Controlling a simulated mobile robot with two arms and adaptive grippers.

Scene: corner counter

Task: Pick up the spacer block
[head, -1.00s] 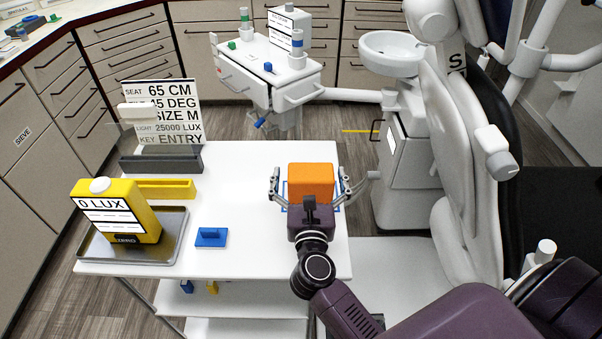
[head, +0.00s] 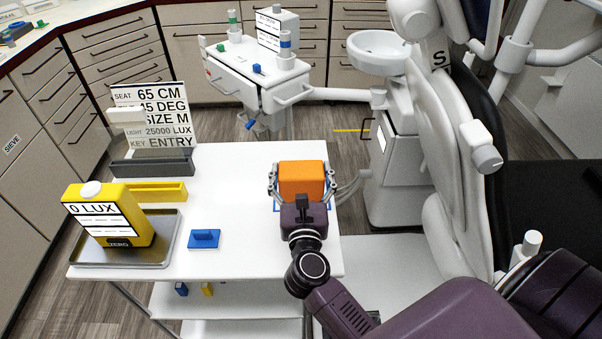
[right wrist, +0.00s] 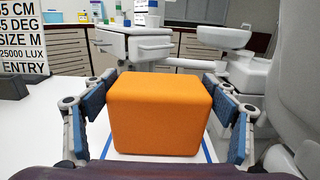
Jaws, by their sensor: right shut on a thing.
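In the right wrist view the orange block (right wrist: 160,115) fills the middle between the blue finger pads of my gripper (right wrist: 160,108). Blue outline lines show on the white surface around its base; whether the block is lifted clear of the surface I cannot tell. My left gripper is not in view.
On the white table (head: 240,165) are a yellow meter (head: 108,222) on a metal tray (head: 168,240), a blue piece (head: 204,239), a yellow tray (head: 152,192) and a dark holder with a sign (head: 152,118). A dental chair (head: 455,160) stands close on the right.

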